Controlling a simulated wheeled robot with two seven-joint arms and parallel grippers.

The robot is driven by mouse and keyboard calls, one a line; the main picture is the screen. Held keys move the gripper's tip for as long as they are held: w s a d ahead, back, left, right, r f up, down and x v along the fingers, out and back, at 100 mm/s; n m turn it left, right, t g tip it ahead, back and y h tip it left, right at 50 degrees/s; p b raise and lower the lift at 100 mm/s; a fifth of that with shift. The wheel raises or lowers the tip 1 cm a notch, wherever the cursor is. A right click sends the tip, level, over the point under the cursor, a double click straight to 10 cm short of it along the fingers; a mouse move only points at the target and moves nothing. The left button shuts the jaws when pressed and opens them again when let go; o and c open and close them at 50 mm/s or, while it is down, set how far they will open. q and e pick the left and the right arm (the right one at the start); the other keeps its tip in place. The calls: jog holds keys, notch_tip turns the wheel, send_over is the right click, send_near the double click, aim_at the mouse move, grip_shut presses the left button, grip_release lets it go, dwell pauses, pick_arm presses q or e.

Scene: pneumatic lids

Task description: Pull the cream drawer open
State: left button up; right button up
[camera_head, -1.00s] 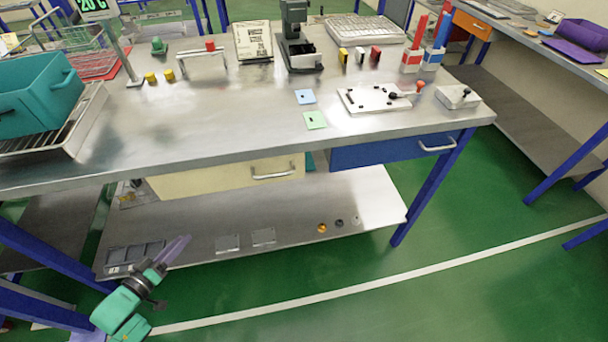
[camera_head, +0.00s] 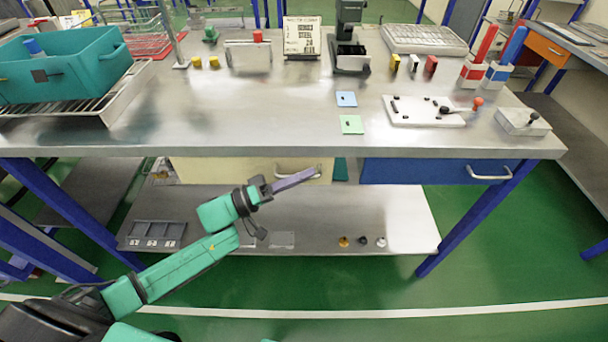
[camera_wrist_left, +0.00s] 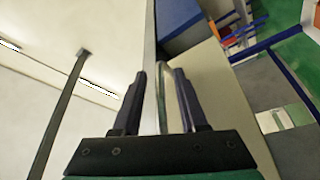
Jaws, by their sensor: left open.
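The cream drawer (camera_head: 215,170) hangs under the workbench top, its front close beneath the bench edge, and looks closed. Its metal bar handle (camera_head: 284,175) is partly hidden behind my left gripper (camera_head: 296,180), which reaches up to it from the lower left. In the left wrist view, the cream drawer front (camera_wrist_left: 214,92) lies to the right of the bench edge. The handle (camera_wrist_left: 161,100) shows between the two open fingers of my left gripper (camera_wrist_left: 158,85). I cannot tell whether either finger touches it. My right gripper is not in view.
A blue drawer (camera_head: 415,171) with its own handle is to the right. A lower shelf (camera_head: 330,215) below holds a grey divided tray (camera_head: 157,234) and small knobs. The bench top (camera_head: 270,115) carries a teal bin (camera_head: 70,75) and several fixtures. Blue legs stand at both ends.

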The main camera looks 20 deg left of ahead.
pick_arm(q)
jog(key=shift+w+d, duration=0.1)
jog(key=shift+d, duration=0.05)
grip_shut()
jog(key=shift+r, duration=0.1)
dwell(1.3)
